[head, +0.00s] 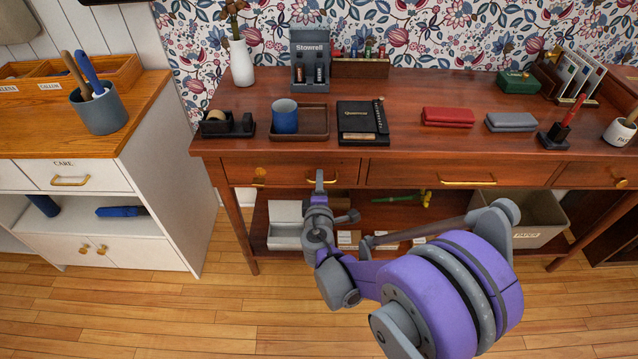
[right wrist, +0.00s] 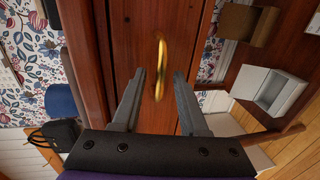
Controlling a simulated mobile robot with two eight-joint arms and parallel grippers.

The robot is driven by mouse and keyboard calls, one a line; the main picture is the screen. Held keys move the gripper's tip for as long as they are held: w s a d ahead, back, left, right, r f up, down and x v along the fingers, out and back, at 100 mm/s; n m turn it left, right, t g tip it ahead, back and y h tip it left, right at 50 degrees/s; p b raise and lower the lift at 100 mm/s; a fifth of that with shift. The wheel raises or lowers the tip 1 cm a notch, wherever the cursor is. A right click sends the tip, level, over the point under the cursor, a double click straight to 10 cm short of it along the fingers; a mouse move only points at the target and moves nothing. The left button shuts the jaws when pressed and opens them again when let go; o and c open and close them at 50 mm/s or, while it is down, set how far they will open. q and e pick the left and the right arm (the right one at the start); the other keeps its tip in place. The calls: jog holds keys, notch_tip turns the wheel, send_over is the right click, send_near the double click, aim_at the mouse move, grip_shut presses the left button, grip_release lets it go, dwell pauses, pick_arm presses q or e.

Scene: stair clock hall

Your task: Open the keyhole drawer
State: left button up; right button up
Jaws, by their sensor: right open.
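The left drawer (head: 290,170) of the red-brown desk is closed. In the right wrist view a curved gold handle (right wrist: 160,58) stands out from the reddish drawer front (right wrist: 133,45). My open right gripper (right wrist: 159,76) has its fingers on either side of the handle, with a gap to each. My left gripper is not in view.
The desk top (head: 390,85) holds a tape dispenser (head: 228,124), a blue cup (head: 284,116) on a tray, and a black book (head: 363,122). A shelf with boxes (head: 284,237) lies below the drawers. A white cabinet (head: 150,190) stands left. Floor in front is clear.

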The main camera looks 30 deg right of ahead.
jog(key=shift+w+d, duration=0.2)
jog(key=shift+w, duration=0.1)
grip_shut()
dwell(1.3)
